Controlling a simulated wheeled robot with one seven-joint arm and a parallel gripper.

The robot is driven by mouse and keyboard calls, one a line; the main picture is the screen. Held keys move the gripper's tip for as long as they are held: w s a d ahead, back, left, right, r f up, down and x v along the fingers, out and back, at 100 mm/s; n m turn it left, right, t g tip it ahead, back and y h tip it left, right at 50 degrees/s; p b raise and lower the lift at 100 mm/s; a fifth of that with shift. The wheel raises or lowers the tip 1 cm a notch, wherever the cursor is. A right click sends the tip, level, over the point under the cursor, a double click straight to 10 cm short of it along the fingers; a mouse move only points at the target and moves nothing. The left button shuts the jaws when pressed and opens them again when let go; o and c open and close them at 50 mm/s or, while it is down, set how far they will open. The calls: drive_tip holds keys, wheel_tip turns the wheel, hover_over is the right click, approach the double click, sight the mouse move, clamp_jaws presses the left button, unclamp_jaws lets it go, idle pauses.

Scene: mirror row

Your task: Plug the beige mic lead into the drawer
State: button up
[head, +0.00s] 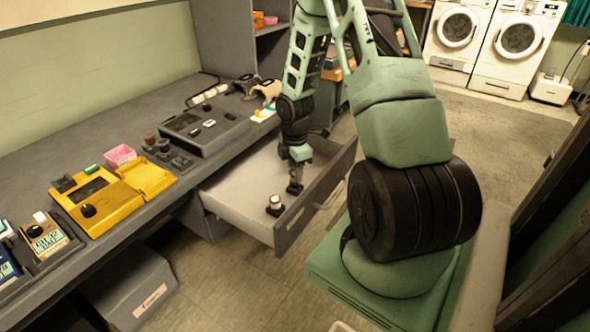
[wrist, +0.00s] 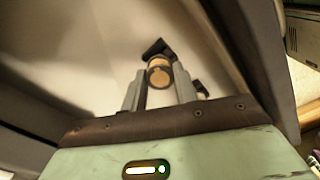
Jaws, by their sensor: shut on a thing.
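The drawer (head: 240,190) is pulled out from under the bench, with a pale bare floor. My gripper (head: 295,187) reaches down inside it, near its front wall. In the wrist view my gripper (wrist: 159,88) is shut on a beige round-ended piece, which looks like the beige mic lead (wrist: 159,74). A dark part (wrist: 156,48) shows just beyond the beige piece; I cannot tell whether they are joined. A small black fitting with a whitish top (head: 275,206) stands on the drawer floor, left of my gripper. My fingers hide the lead in the head view.
The bench holds a yellow device (head: 98,203), a grey console (head: 205,125) and a pink box (head: 121,156). A grey bin (head: 125,288) is on the floor below. The drawer's front wall (head: 315,198) stands close to my gripper. Washing machines (head: 515,38) are far back.

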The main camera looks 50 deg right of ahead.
drive_tip(key=shift+f+b, duration=0.55)
drive_tip(key=shift+f, duration=0.5)
idle(0.6)
drive_tip(key=o, duration=1)
drive_tip(key=shift+o, duration=0.2)
wheel_tip(320, 180, up, 18)
drive_tip(key=p, duration=0.3)
drive_tip(key=shift+f, duration=0.25)
